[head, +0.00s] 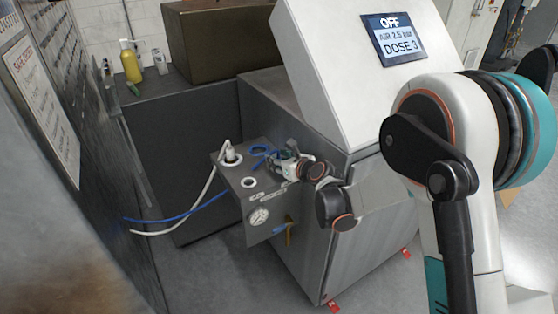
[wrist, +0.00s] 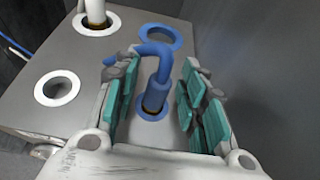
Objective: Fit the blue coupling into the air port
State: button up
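The blue coupling (wrist: 156,92) stands upright in the wrist view, with a bent blue hose at its top. Its lower end is at a blue-ringed port (wrist: 152,115) in the grey panel (wrist: 40,110); how deep it sits I cannot tell. My gripper (wrist: 155,95) is open, its teal-padded fingers on either side of the coupling with visible gaps. A second blue ring (wrist: 160,38) lies beyond it, partly behind the hose. In the head view my gripper (head: 279,156) is over the panel's right side and mostly hides the coupling.
A white coupling with a hose (head: 230,154) stands in a white-ringed port. An empty white-ringed port (head: 249,182) is nearer. The white cabinet (head: 330,70) reads OFF. A yellow bottle (head: 131,62) stands behind.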

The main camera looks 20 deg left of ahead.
jog(key=shift+s+d+r, duration=0.1)
jog(key=shift+r, duration=0.15)
jog(key=p+v, duration=0.3)
jog(key=v, duration=0.8)
jog(key=shift+s+d, duration=0.2)
jog(key=shift+s, duration=0.05)
jog(key=shift+r, duration=0.15)
